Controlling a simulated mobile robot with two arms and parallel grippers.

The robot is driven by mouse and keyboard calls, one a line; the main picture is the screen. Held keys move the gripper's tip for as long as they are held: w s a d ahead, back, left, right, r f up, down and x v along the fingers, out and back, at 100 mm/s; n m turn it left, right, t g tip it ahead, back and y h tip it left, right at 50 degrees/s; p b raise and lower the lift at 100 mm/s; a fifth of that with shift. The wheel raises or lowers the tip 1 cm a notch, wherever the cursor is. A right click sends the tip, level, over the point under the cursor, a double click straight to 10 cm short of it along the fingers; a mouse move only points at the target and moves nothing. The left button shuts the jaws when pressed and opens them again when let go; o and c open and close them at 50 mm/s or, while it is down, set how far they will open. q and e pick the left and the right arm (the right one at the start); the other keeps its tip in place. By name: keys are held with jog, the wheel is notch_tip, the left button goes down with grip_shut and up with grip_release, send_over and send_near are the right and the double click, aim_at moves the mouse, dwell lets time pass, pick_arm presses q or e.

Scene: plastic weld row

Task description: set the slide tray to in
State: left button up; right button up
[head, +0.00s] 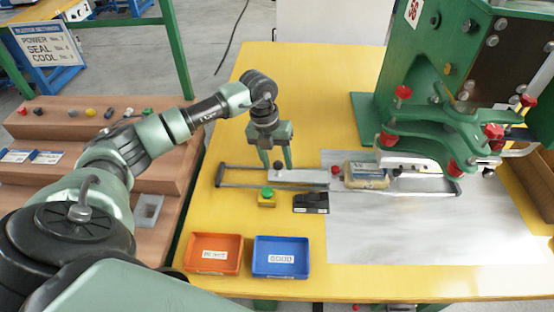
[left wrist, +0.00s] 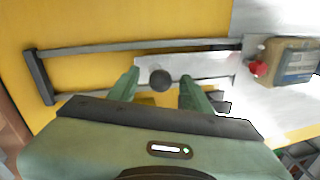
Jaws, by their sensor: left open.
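The slide tray (head: 308,176) is a pale metal plate on two grey rails on the yellow table. It also shows in the left wrist view (left wrist: 205,68). A dark round knob (left wrist: 161,80) stands near its left end. A beige block with a blue-grey top (head: 366,176) sits at its right part, beside the green press, with a small red knob (left wrist: 258,68) at its left side. My left gripper (head: 278,164) is open and points down over the tray's left end. Its fingers (left wrist: 160,92) are on either side of the dark knob, apart from it. My right gripper is out of view.
The green press (head: 440,150) with red knobs stands at the right over the rails' right part. A green button on a yellow box (head: 267,198) and a black box (head: 311,203) sit in front of the rails. Orange (head: 213,254) and blue (head: 281,257) bins stand at the front.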

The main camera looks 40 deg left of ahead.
pick_arm(q)
grip_shut()
dwell(1.4)
